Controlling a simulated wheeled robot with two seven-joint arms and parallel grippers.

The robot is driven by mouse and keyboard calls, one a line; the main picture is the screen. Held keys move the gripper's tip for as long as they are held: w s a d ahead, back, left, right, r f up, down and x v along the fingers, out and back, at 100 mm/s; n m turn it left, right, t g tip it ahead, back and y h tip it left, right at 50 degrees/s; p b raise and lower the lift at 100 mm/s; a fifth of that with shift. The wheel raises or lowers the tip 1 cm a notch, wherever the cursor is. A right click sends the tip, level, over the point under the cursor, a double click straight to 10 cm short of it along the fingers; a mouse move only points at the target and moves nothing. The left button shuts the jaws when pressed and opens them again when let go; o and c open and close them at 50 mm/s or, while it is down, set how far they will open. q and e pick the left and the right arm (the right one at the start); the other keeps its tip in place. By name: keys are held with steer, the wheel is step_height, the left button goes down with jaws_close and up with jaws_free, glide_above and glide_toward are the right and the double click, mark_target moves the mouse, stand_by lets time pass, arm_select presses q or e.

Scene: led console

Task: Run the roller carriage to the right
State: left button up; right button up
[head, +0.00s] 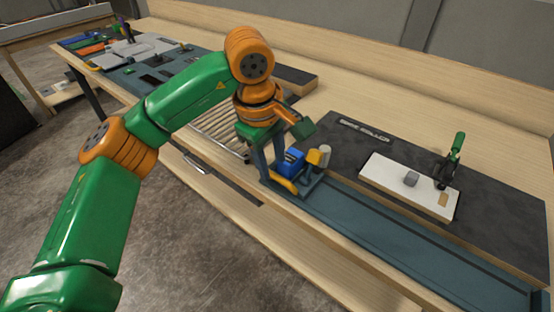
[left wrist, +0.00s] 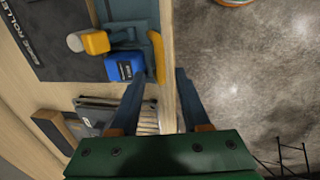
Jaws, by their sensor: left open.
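The roller carriage, with a blue block (head: 290,161), yellow parts and a pale roller (head: 324,154), sits at the left end of the teal track (head: 400,238) in the head view. Its blue block also shows in the left wrist view (left wrist: 124,66), with a yellow bar (left wrist: 157,56) beside it. My left gripper (head: 274,168) is just left of the carriage. In the left wrist view, its open fingers (left wrist: 159,80) point toward the yellow bar, with nothing clearly held. I cannot tell whether a finger touches it. My right gripper is in neither view.
The track is clear to the right of the carriage. Behind it, a dark mat (head: 350,147) bears a white board (head: 385,180) with a green-handled clamp (head: 456,148). A slatted rack (head: 215,128) lies left of the carriage. Tools lie farther left on the bench.

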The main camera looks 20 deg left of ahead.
mark_target(274, 174)
arm_select(q)
step_height(274, 174, down, 3)
steer(key=shift+w+r, duration=0.1)
steer(key=shift+w+d, duration=0.1)
steer(key=shift+w, duration=0.2)
steer(key=shift+s, duration=0.2)
jaws_close()
stand_by(0.9)
